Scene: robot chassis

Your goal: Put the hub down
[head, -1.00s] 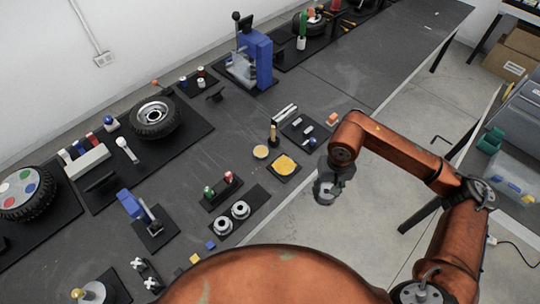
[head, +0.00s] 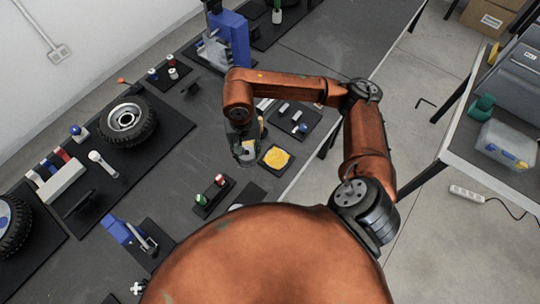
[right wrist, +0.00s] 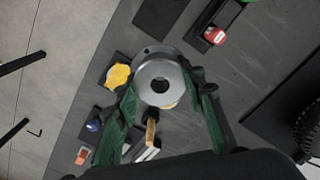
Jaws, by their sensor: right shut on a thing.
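My right gripper (right wrist: 160,105) is shut on the hub (right wrist: 158,78), a round grey metal disc with a dark centre hole, held between green-edged fingers in the right wrist view. In the head view my right gripper (head: 244,150) hangs over the table, left of the yellow piece on its black pad. The held hub is small and partly hidden there. A black mat (head: 248,194) lies below it, partly covered by my body; it also shows bare at the top of the wrist view (right wrist: 158,14). My left gripper is not in view.
The yellow piece (head: 276,157) lies close by on its pad. A holder with red and green caps (head: 214,194) stands nearer. A wheel (head: 126,119) lies to the left, a blue press (head: 228,42) at the back. Bare grey table shows between the mats.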

